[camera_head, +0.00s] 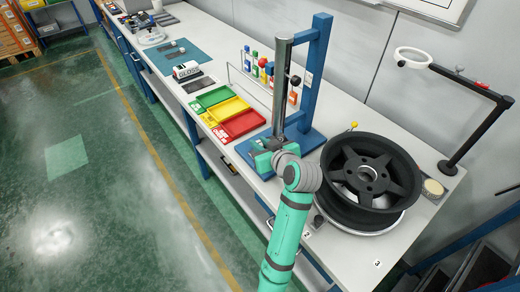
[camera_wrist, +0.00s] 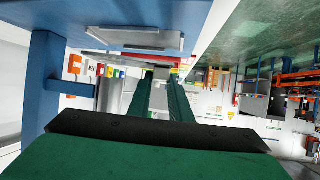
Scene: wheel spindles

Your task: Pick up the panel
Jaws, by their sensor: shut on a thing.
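My gripper (camera_head: 268,145) is at the foot of the blue stand (camera_head: 317,75), just below the upright steel cylinder (camera_head: 282,85). In the wrist view its two dark green fingers (camera_wrist: 158,92) are closed on a small light grey piece (camera_wrist: 158,97). I cannot tell from its visible part whether this piece is the panel. In the head view my gripper and wrist hide what is held. The stand's blue upright also shows at the left of the wrist view (camera_wrist: 45,85).
A dark wheel (camera_head: 370,178) lies on a round plate right of my arm. Green, yellow and red trays (camera_head: 232,110) and several small bottles (camera_head: 262,66) stand beyond my gripper. A black post with a ring lamp (camera_head: 412,57) stands at the right. The bench front (camera_head: 345,255) is partly clear.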

